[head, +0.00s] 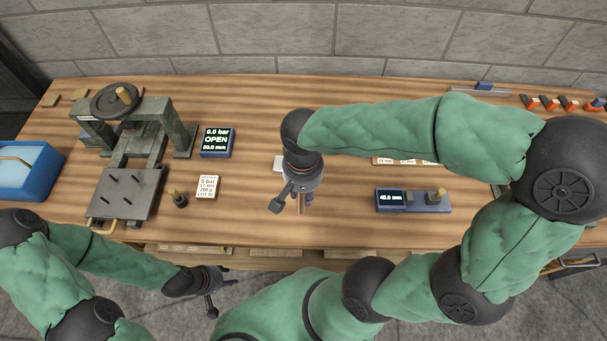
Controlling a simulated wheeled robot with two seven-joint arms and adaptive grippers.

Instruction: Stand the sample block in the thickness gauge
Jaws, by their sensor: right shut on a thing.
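The thickness gauge (390,201) is a low blue device on the right half of the table, with a lit display reading about 45.0 mm and small fittings on its right part. My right gripper (302,198) points down over the middle of the table, left of the gauge and apart from it. It is shut on a narrow tan piece, seemingly the sample block (301,207), mostly hidden by the gripper. Whether the block touches the table cannot be told. My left gripper (215,292) is low in front of the table edge, and its finger opening is unclear.
A press with a handwheel (117,101) and a flat plate (126,194) stands at left. Beside it are a display (217,142) reading OPEN, a note card (207,187) and a small knobbed piece (178,198). A blue bin (30,172) is far left. Orange-black clamps (550,103) lie back right.

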